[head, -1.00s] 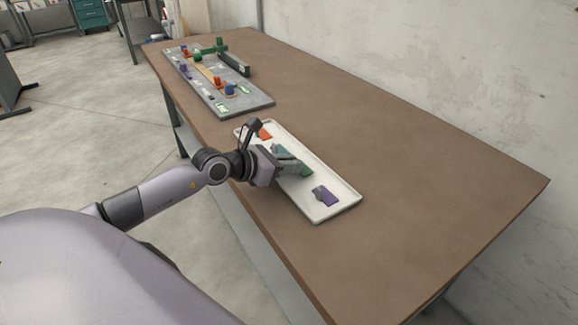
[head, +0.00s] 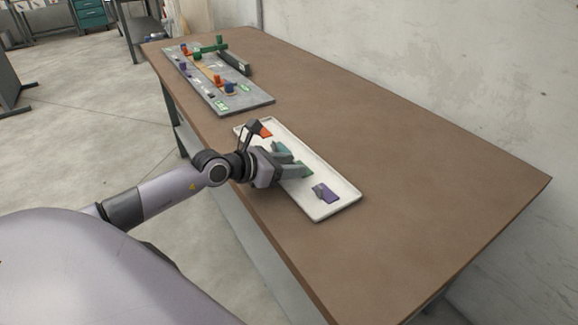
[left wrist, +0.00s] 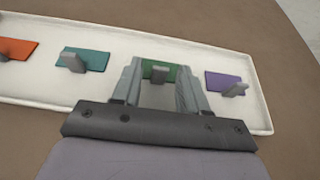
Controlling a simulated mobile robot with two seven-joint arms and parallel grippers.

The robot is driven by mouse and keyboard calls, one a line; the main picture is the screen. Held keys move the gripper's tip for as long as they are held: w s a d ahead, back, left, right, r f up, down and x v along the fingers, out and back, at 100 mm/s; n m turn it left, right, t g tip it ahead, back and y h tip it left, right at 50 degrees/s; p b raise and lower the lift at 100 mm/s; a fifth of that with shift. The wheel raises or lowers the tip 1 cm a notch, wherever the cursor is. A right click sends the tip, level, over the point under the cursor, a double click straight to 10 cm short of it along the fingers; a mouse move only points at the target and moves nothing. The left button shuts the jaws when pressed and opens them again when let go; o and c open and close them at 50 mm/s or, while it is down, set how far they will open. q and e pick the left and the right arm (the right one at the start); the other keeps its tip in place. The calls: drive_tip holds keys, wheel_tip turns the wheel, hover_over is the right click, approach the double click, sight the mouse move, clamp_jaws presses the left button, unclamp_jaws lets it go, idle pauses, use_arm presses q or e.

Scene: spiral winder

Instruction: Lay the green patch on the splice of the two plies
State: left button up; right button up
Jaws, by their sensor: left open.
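The green patch (left wrist: 166,69) lies in the white tray, with a grey upright tab on it. In the head view the green patch (head: 306,168) is partly hidden by my gripper. My left gripper (head: 293,162) is low over the tray and open. In the left wrist view the open jaws (left wrist: 160,82) stand on either side of the green patch's tab, apart from it. The splice of the two plies cannot be made out for sure; a tan strip (head: 205,72) shows on the grey board at the back. My right gripper is not in view.
The white tray (head: 330,211) also holds an orange patch (left wrist: 16,49), a teal patch (left wrist: 94,59) and a purple patch (left wrist: 224,83). The grey board (head: 252,103) with several coloured knobs lies farther back. The brown table (head: 420,190) is clear to the right.

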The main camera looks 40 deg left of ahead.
use_arm(q)
drive_tip(key=v, duration=0.5)
drive_tip(key=shift+s, duration=0.4)
drive_tip(key=shift+s+a+r, duration=0.25)
drive_tip(key=shift+s, duration=0.35)
drive_tip(key=shift+s, duration=0.1)
